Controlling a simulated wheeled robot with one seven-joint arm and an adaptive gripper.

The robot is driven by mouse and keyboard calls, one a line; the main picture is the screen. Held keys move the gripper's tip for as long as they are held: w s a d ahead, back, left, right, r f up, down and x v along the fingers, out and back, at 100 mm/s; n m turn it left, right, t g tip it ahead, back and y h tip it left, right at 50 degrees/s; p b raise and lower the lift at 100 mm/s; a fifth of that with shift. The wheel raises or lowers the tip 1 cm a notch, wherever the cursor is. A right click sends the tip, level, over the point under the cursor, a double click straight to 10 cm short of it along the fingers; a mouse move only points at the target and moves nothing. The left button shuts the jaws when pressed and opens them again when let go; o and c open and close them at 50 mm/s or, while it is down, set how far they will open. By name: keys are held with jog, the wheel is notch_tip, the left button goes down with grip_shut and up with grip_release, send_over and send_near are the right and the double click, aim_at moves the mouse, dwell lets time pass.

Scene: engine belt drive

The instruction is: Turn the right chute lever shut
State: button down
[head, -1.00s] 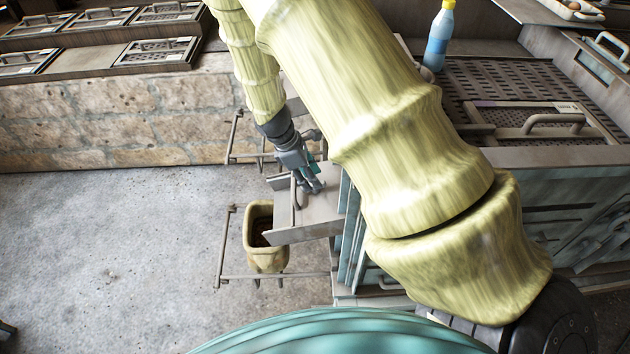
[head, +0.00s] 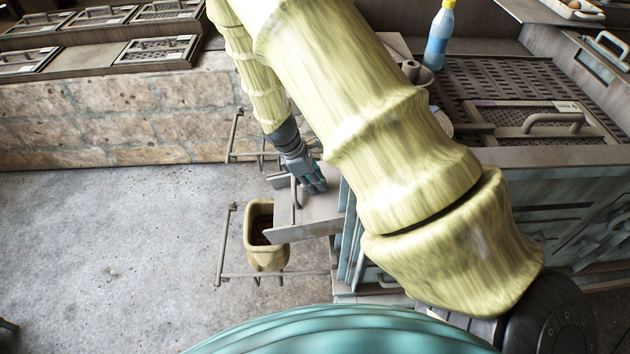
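A grey metal chute (head: 305,222) with raised sides juts out to the left from the teal machine. A thin curved lever (head: 295,192) stands at its upper left part. My gripper (head: 316,188) points down over the chute, just to the right of the lever. The fingers look close to the chute surface; I cannot tell whether they touch it or the lever. The gripper is small and seen from behind, so its opening is unclear.
A tan bucket (head: 266,257) hangs in a metal frame (head: 222,245) below left of the chute. A blue bottle (head: 438,38) stands on the machine top beside a perforated plate (head: 520,80). A stone wall (head: 90,120) runs behind. The concrete floor (head: 110,260) at left is clear.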

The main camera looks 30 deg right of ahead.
jog(key=shift+r+n+p, duration=0.1)
jog(key=shift+n+p, duration=0.2)
jog(key=n+p, duration=0.2)
jog(key=shift+r+n, duration=0.1)
jog(key=shift+n, duration=0.3)
jog(key=n+p, duration=0.2)
jog(key=n, duration=0.1)
jog(key=n+t+p, duration=0.1)
jog(key=n, duration=0.1)
jog(key=shift+w+d, duration=0.1)
jog(key=shift+w, duration=0.15)
jog(key=n+p, duration=0.3)
jog(key=n, duration=0.2)
jog(key=shift+w, duration=0.15)
jog(key=shift+w+f+n+t+p, duration=0.15)
jog(key=shift+n+t+p, duration=0.25)
jog(key=shift+n+p, duration=1.5)
jog(key=shift+f+n+b, duration=0.1)
jog(key=shift+n+b, duration=0.3)
jog(key=shift+n, duration=0.2)
jog(key=c, duration=1.4)
grip_release()
jog(key=shift+o, duration=0.2)
jog(key=shift+a, duration=0.2)
